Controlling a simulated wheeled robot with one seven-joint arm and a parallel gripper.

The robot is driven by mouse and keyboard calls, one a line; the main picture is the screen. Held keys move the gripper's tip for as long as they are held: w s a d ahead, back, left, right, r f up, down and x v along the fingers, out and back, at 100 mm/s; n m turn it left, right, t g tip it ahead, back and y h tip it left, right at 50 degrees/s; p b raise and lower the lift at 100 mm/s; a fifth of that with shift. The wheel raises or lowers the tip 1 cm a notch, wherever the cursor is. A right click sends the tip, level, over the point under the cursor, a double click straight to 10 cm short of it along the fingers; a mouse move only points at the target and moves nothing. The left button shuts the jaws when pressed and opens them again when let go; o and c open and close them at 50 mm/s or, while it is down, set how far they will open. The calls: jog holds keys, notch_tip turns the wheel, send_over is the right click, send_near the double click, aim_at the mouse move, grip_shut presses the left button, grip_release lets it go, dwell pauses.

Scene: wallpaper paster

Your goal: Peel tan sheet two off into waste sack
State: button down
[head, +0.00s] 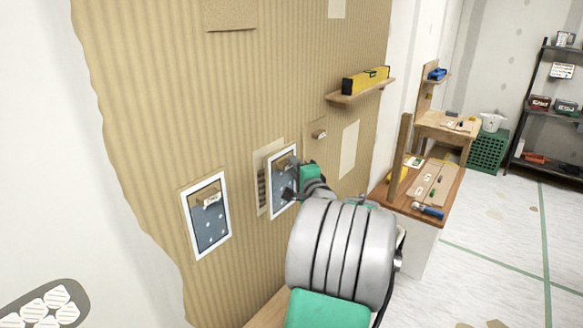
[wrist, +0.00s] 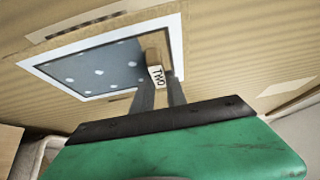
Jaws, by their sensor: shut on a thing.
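My gripper (head: 290,192) reaches to the second white-bordered panel (head: 270,206) on the wall. In the wrist view, its fingers (wrist: 158,95) are shut on a tan tab (wrist: 153,52) with a white label reading TWO. The tab sits at the right side of the same panel, blue-grey with white spots (wrist: 90,72), which looks flat on the wall. I cannot tell where the tan sheet's edges are. I cannot make out a waste sack in either view.
A similar panel (head: 207,235) with its own tab is to the left. Another tab (head: 319,133) is up and right, below a shelf (head: 345,95) holding a yellow level (head: 366,80). Open floor lies beyond.

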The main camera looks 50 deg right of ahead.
jog(key=shift+s, duration=0.2)
jog(key=s+b, duration=0.2)
jog(key=s, duration=0.5)
jog(key=shift+d+b, duration=0.3)
jog(key=shift+b, duration=0.1)
